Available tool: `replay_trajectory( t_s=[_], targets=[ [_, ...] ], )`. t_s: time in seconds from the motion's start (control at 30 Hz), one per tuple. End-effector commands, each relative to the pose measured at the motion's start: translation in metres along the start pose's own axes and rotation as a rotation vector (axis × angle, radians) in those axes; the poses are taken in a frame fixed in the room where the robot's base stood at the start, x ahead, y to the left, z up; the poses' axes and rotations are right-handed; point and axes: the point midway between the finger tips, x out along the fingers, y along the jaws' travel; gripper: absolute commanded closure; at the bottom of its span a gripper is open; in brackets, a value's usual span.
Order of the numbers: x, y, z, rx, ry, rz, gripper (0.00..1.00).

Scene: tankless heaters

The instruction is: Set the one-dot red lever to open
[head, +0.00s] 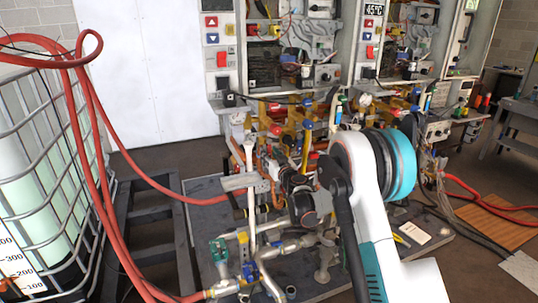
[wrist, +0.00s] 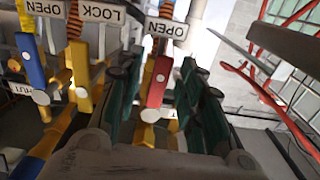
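In the wrist view, a red lever (wrist: 157,82) with one pale dot hangs between the dark green fingers of my gripper (wrist: 158,92). The fingers stand apart on either side of it, and I cannot tell whether either one touches it. A white OPEN label (wrist: 166,28), upside down in this view, sits by the lever's upper end. The lever's lower end meets yellow fittings, partly hidden by my gripper. In the head view, my arm hides most of the gripper, and I cannot pick out this red lever for sure among the pipes.
A yellow lever (wrist: 85,70) and a blue lever (wrist: 30,62) stand left of the red one, with a LOCK label (wrist: 88,11) above. Heater cabinets (head: 272,50) stand behind the piping. Red hoses (head: 92,150) and a caged tank (head: 40,180) are at the left.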

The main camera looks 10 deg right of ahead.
Motion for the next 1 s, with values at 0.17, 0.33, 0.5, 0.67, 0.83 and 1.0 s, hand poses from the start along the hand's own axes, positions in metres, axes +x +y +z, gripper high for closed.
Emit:
replay_trajectory(
  t_s=[0.17, 0.33, 0.5, 0.67, 0.83, 1.0],
  targets=[
    [-0.035, 0.001, 0.0, 0.0, 0.0, 0.001, 0.65],
    [-0.07, 0.0, 0.0, 0.0, 0.0, 0.001, 0.65],
    [-0.094, 0.0, 0.0, 0.0, 0.0, 0.001, 0.65],
    [-0.105, 0.0, 0.001, 0.0, 0.0, 0.001, 0.65],
    [-0.107, 0.0, 0.001, 0.0, 0.0, 0.0, 0.65],
    [-0.107, 0.0, 0.0, 0.0, 0.0, 0.0, 0.65]
  ],
)
